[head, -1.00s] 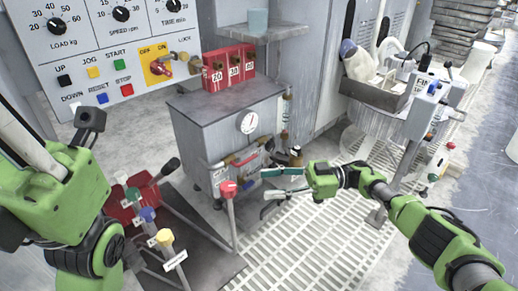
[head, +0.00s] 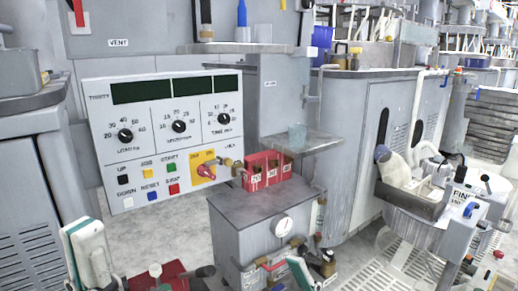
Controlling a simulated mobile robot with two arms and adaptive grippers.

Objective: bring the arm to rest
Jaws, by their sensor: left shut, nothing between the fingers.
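My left gripper (head: 88,254) shows at the bottom left, its pale, teal-edged fingers pointing up. It is shut and empty, in front of the grey floor and left of the red box. Its arm is out of the picture below. Of my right gripper (head: 300,272) only a teal and white finger part shows at the bottom edge, in front of the grey cabinet with the gauge. The rest of it is cut off, so its opening cannot be told.
A control panel (head: 165,140) with dials and buttons stands behind. A red box (head: 160,274) sits low at the bottom. A grey machine (head: 35,190) stands at left. A bench with a tray (head: 410,198) is at right.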

